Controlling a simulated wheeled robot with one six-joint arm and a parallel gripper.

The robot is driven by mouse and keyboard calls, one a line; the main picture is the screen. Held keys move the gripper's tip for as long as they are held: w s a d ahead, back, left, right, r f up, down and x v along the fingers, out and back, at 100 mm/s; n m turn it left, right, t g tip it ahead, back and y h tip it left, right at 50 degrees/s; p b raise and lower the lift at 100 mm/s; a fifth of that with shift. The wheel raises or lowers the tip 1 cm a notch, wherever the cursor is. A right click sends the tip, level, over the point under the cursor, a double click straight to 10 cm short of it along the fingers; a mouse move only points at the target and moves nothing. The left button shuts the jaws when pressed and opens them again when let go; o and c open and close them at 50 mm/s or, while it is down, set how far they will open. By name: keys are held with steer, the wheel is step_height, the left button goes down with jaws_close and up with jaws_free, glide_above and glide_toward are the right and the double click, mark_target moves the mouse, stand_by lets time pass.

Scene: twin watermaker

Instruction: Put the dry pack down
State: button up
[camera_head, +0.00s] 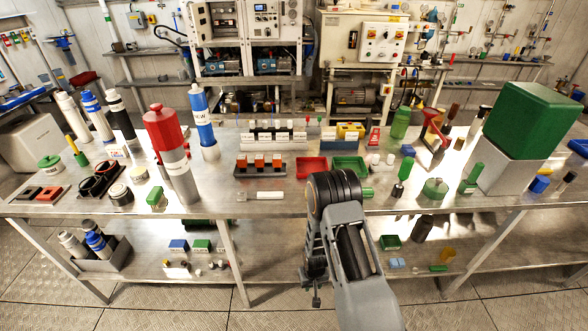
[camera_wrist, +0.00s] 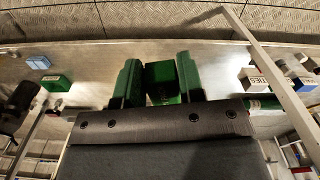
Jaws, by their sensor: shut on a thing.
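My gripper (camera_wrist: 158,80) shows in the wrist view with its two green fingers shut on a dark green block (camera_wrist: 162,73), which I take to be the dry pack. The block sits squarely between the fingers, and the gripper body hides its near part. The metal lower shelf (camera_wrist: 219,62) lies around and beyond it. I cannot tell whether the block touches the shelf or hangs just above it. In the head view my arm hides the fingers and the held block.
On the lower shelf, a green box (camera_head: 390,242) and pale blue pieces (camera_head: 397,263) stand right of my arm. Labelled blue (camera_head: 178,245) and green (camera_head: 202,245) boxes stand left. The crowded worktop (camera_head: 235,198) lies above. A table leg (camera_wrist: 265,62) crosses the wrist view's right.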

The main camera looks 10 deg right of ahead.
steer(key=r+p, duration=0.3)
steer(key=r, duration=0.1)
steer(key=shift+a+r, duration=0.15)
steer(key=shift+a, duration=0.05)
steer(key=w+d+r+n, duration=0.1)
steer(key=w+r+n, duration=0.5)
steer(key=r, duration=0.8)
steer(key=w+d+r+n, duration=0.1)
steer(key=w+r+n, duration=0.5)
steer(key=r+n, duration=0.4)
steer(key=w+d+r+n, duration=0.1)
steer(key=w+r+n, duration=0.5)
steer(key=r, duration=1.4)
steer(key=n, duration=0.2)
steer(key=shift+w+n+b, duration=0.3)
steer(key=shift+n+b, duration=0.05)
steer(key=shift+n, duration=0.05)
steer(key=shift+r, duration=0.1)
